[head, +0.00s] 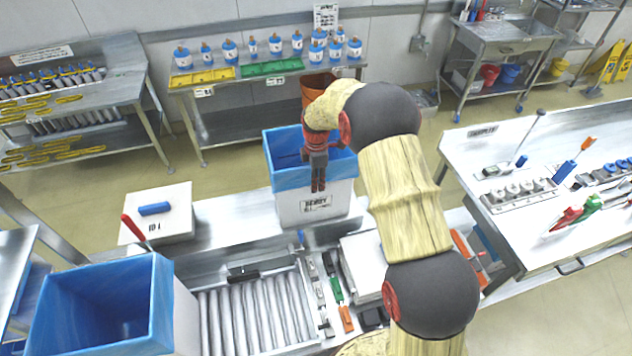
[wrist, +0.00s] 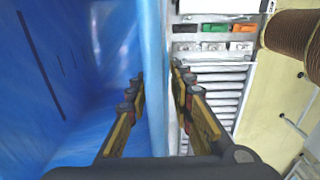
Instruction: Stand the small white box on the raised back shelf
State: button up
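The small white box (head: 290,212) has a blue liner folded over its rim and a "READY" label on its front. In the head view it appears upright on the steel surface (head: 222,236) behind the rollers. My gripper (head: 318,186) points down at its front wall. In the wrist view my gripper (wrist: 160,75) has one finger inside over the blue liner (wrist: 85,90) and the other outside. Firm contact is hard to see, and the box's base is partly hidden.
A larger blue-lined box (head: 165,300) stands at the front left. A white block (head: 175,225) holding a blue item (head: 155,208) is left of the small box. Rollers (head: 255,312) and a strip of small tools (head: 335,290) lie in front. A bottle table (head: 225,95) stands behind.

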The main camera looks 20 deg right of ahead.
jog(key=s+r+m+t+b, duration=0.1)
jog(key=s+r+m, duration=0.15)
jog(key=r, duration=0.75)
jog(key=s+r+m+b, duration=0.1)
jog(key=s+r, duration=0.3)
jog(key=r, duration=0.7)
jog(key=s+r+m+t, duration=0.2)
jog(key=s+r+m, duration=0.4)
jog(key=s, duration=0.4)
jog(key=s+r+m+t, duration=0.1)
jog(key=s+m, duration=0.7)
jog(key=s, duration=1.4)
jog(key=shift+t, duration=0.7)
jog(key=shift+m, duration=0.25)
notch_tip(320, 180, down, 24)
jog(key=b, duration=2.4)
jog(key=shift+r, duration=0.2)
